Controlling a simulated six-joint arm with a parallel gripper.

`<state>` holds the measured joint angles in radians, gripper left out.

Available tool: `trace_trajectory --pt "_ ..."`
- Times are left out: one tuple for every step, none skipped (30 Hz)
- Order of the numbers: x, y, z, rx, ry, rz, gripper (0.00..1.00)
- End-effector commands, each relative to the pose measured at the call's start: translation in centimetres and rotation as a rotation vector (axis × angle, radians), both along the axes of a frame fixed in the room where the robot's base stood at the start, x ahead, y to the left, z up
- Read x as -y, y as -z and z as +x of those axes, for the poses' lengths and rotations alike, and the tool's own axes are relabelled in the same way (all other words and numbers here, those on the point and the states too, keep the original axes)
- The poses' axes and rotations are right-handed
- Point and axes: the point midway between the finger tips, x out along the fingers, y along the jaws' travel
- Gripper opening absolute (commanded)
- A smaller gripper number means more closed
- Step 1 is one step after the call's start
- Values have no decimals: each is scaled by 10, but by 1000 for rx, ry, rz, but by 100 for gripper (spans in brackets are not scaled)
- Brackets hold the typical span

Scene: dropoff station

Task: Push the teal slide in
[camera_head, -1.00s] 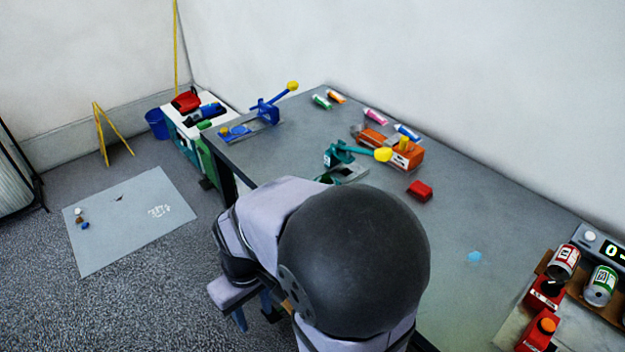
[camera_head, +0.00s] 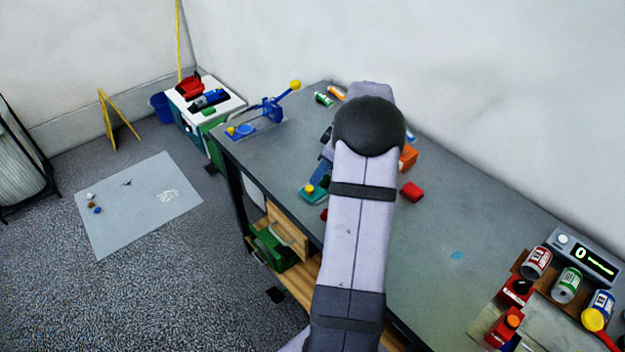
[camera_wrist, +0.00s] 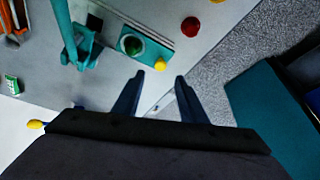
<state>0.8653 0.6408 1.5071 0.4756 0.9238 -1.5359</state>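A teal fixture shows in the wrist view, with a lever arm (camera_wrist: 72,38) and a flat teal slide plate (camera_wrist: 150,47) carrying a dark-ringed green disc (camera_wrist: 132,44). My gripper (camera_wrist: 160,84) is open and empty. Its two fingers stand apart just below the plate in that picture, without clear contact. In the head view my arm hides most of the fixture. Only a teal piece (camera_head: 312,197) with a small yellow knob shows left of the arm, near the table's front edge. My fingers are hidden there.
A red ball-like thing (camera_wrist: 190,23) lies beyond the plate. A blue lever fixture (camera_head: 268,108) stands at the table's far left. A red block (camera_head: 412,191) and an orange block (camera_head: 408,157) are right of my arm.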

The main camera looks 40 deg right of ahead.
Motion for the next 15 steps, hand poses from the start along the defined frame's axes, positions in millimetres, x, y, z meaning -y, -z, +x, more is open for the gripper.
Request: trace_trajectory --pt "0 1 0 0 0 1 38" --pt "-1 2 1 0 0 1 38" --pt "-1 3 1 0 0 1 38" --pt "-1 5 2 -2 -1 1 38" --pt "-2 7 3 -2 0 2 38" --pt "-3 10 4 -2 0 3 38" --pt "-3 13 5 -2 -1 3 38" --pt "-4 16 6 -2 0 3 38" --pt "-5 21 8 -3 -1 3 38" --pt "-6 24 9 -5 -1 3 38" --pt "-6 27 11 -4 -1 3 38" --pt "-7 33 13 -4 -1 4 38" --pt "-8 36 14 -4 -1 4 38" --pt "-8 40 16 -3 -1 3 38" --pt "-9 45 17 -4 -1 3 38"
